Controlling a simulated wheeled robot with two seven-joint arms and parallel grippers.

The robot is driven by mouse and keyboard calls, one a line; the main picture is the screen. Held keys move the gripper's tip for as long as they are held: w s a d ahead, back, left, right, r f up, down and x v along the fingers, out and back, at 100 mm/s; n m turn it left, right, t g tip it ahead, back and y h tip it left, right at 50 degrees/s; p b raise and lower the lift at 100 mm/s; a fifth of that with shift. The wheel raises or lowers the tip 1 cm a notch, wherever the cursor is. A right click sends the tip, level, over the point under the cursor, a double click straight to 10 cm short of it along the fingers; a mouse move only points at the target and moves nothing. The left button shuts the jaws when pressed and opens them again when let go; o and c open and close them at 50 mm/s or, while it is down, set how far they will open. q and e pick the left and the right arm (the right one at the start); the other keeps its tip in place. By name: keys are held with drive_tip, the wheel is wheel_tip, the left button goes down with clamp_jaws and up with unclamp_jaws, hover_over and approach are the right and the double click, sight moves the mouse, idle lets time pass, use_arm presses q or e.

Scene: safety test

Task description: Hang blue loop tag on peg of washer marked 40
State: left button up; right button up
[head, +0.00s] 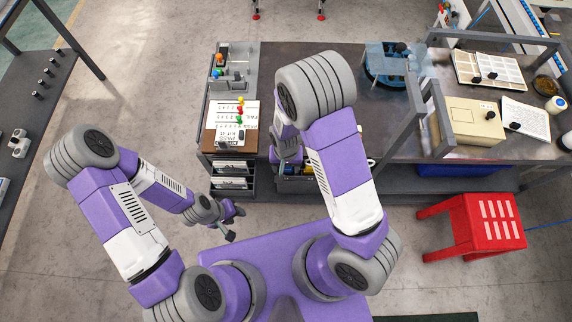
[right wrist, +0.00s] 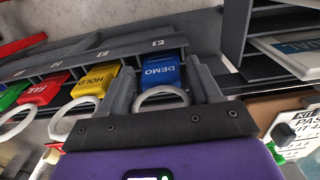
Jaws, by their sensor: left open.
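A blue tag (right wrist: 160,72) marked DEMO sits in a slot of a grey rack, with a white loop (right wrist: 160,97) at its near end. My right gripper (right wrist: 165,88) has its two fingers spread, one on each side of the blue tag and its loop; I cannot tell whether they touch it. In the head view, the right gripper is mostly hidden behind its own arm. My left gripper (head: 236,223) is open and empty, low in front of the bench. I cannot make out a washer marked 40 or its peg.
Yellow HOLD (right wrist: 95,84), red FAIL (right wrist: 43,88) and green (right wrist: 11,95) tags with white loops fill neighbouring slots. Grey shelves (right wrist: 285,60) stand close on the right. In the head view, a red stool (head: 470,225) stands right of my base.

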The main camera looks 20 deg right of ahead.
drive_tip(key=o, duration=0.3)
drive_tip(key=r, duration=0.2)
drive_tip(key=r+p, duration=0.1)
drive_tip(key=r, duration=0.1)
drive_tip(key=r+p, duration=0.1)
drive_tip(key=r, duration=0.1)
drive_tip(key=shift+w+a+r, duration=0.2)
drive_tip(key=shift+w+a, duration=0.1)
drive_tip(key=shift+a, duration=0.05)
drive_tip(key=shift+r+p, duration=0.4)
drive_tip(key=shift+r, duration=0.25)
drive_tip(key=shift+s, duration=0.1)
